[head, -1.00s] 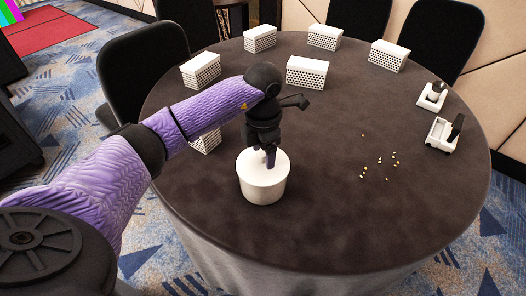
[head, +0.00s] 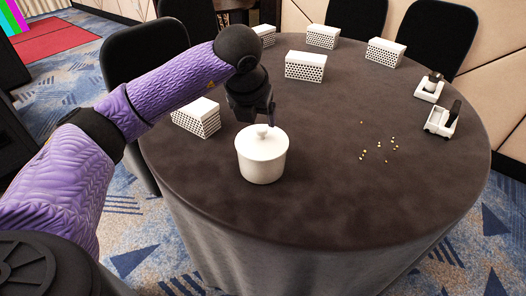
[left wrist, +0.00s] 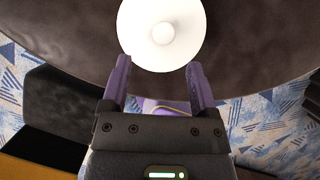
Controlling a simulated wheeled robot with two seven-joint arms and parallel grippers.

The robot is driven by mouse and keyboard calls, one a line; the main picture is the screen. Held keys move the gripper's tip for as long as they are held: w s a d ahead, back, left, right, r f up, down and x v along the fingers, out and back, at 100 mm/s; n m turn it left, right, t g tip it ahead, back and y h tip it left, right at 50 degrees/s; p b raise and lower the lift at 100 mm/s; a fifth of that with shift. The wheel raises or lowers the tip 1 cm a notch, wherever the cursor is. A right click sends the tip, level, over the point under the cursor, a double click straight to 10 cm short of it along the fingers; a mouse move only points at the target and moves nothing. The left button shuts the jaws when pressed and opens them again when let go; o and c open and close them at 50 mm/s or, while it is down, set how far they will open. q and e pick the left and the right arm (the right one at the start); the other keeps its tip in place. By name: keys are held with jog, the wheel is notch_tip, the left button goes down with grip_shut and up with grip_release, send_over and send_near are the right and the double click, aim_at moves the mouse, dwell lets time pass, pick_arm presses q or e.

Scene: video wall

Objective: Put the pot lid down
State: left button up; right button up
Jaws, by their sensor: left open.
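The white pot (head: 262,165) stands upright near the front left of the round table. Its white lid (head: 262,141) with a small knob sits on top of it. The lid also shows in the left wrist view (left wrist: 160,52), just beyond the fingertips. My left gripper (head: 262,120) is above and behind the pot, apart from the lid. In the left wrist view the left gripper (left wrist: 158,62) is open, with nothing between its fingers. My right gripper is not in view.
The round table (head: 330,205) has a dark cloth. White perforated boxes (head: 305,66) stand along its back and left. Small pale bits (head: 378,150) lie right of the pot. Two white holders (head: 441,118) stand at the right edge. A black chair (head: 143,60) is at the left.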

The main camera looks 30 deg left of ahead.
aim_at(262, 128)
pick_arm(q)
jog(key=b+x, duration=0.1)
jog(key=x, duration=0.1)
jog(key=b+x, duration=0.1)
jog(key=x, duration=0.1)
jog(key=b+x, duration=0.1)
jog(key=x, duration=0.1)
jog(key=shift+w+f, duration=0.15)
jog(key=shift+w, duration=0.3)
jog(key=shift+c, duration=0.7)
grip_shut()
